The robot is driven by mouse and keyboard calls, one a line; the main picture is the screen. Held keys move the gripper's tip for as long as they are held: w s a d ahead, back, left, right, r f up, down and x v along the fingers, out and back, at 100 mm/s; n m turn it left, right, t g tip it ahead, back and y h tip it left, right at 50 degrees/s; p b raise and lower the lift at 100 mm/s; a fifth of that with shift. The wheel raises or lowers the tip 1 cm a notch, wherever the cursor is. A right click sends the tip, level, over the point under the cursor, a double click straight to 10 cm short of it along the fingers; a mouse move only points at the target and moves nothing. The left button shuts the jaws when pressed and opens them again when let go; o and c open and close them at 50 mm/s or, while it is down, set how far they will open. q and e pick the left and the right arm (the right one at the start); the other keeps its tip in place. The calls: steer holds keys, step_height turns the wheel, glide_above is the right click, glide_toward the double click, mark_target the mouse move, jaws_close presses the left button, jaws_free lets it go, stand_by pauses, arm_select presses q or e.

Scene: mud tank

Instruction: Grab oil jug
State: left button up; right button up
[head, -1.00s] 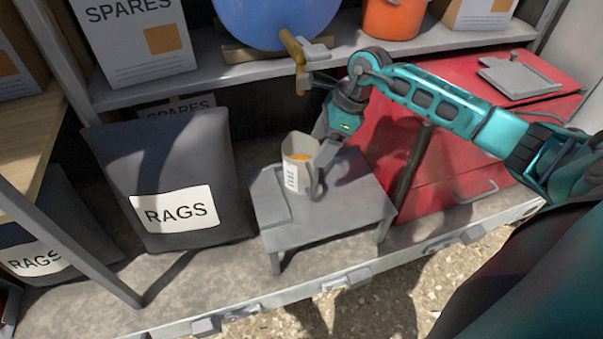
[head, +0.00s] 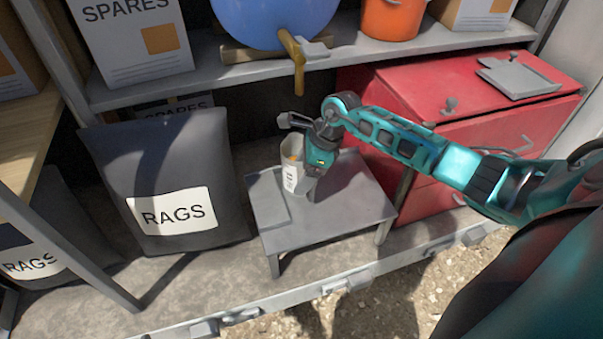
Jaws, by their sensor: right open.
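The oil jug (head: 289,176) is a small whitish jug with a label and something orange at its top. It stands upright on a low grey stand (head: 350,210), below the tap of the blue barrel. My right gripper (head: 309,184) points down at the jug's right side, its fingers close against it. The gripper is open. It partly covers the jug's right side, and I cannot tell whether the fingers touch it or surround its handle. My left gripper is not in view.
A blue barrel (head: 275,20) with a brass tap (head: 294,55) sits on the shelf above. A dark rags bag (head: 165,150) stands left of the stand. A red cabinet (head: 440,90) is to the right. The stand's front right is clear.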

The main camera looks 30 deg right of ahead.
jaws_close()
stand_by(0.6)
stand_by(0.7)
